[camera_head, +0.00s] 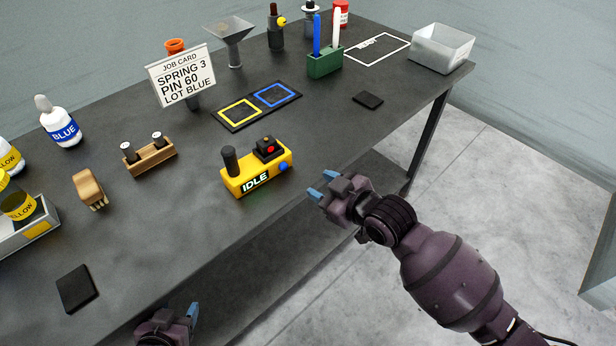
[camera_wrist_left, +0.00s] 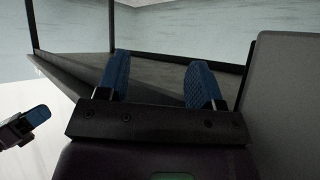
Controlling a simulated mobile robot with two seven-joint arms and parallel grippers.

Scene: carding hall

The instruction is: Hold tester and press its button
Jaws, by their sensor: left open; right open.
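The tester (camera_head: 257,175) is a yellow box on the dark table, near its front edge. It has a black upright knob at its left end, a black block with a red button (camera_head: 270,149) on top, a blue button (camera_head: 283,167) at its right end, and a display reading IDLE. My right gripper (camera_head: 321,192) is open and empty, just right of the tester and apart from it. My left gripper (camera_head: 180,318) is low at the bottom edge, in front of the table and partly cut off. In the left wrist view its jaws (camera_wrist_left: 158,82) are open with nothing between them.
On the table (camera_head: 330,130) stand a wooden block with two pegs (camera_head: 150,157), a wooden brush (camera_head: 88,188), a job card (camera_head: 181,76), a mat with yellow and blue squares (camera_head: 257,106), a green pen holder (camera_head: 325,64) and a grey bin (camera_head: 442,47). Table around the tester is clear.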

